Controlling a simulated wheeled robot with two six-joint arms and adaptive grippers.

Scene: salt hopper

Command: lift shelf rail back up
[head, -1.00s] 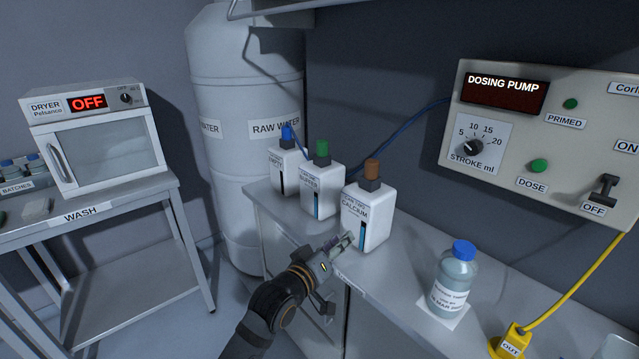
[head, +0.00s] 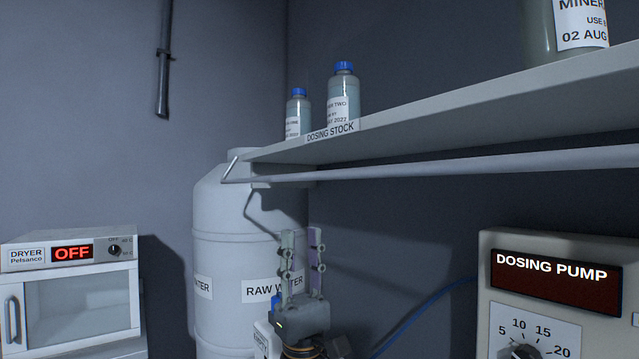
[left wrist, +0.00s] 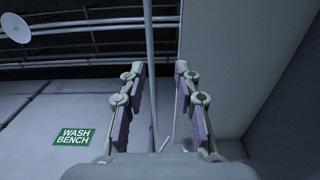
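The shelf rail (head: 450,165) is a pale round bar that runs along below the front edge of the shelf (head: 480,112), with a short bent arm (head: 232,168) at its left end. My left gripper (head: 301,236) points up below the rail's left part, in front of the raw water tank. Its two fingers are apart with nothing between them, and it does not touch the rail in the head view. In the left wrist view the open fingers (left wrist: 160,70) frame a pale upright bar (left wrist: 150,60), seemingly the rail. My right gripper is not in view.
Bottles (head: 343,95) stand on the shelf above the rail, with a larger one (head: 567,25) at the right. The dosing pump panel (head: 555,285) is at lower right, the raw water tank (head: 215,235) behind my gripper, and the dryer (head: 80,300) at left.

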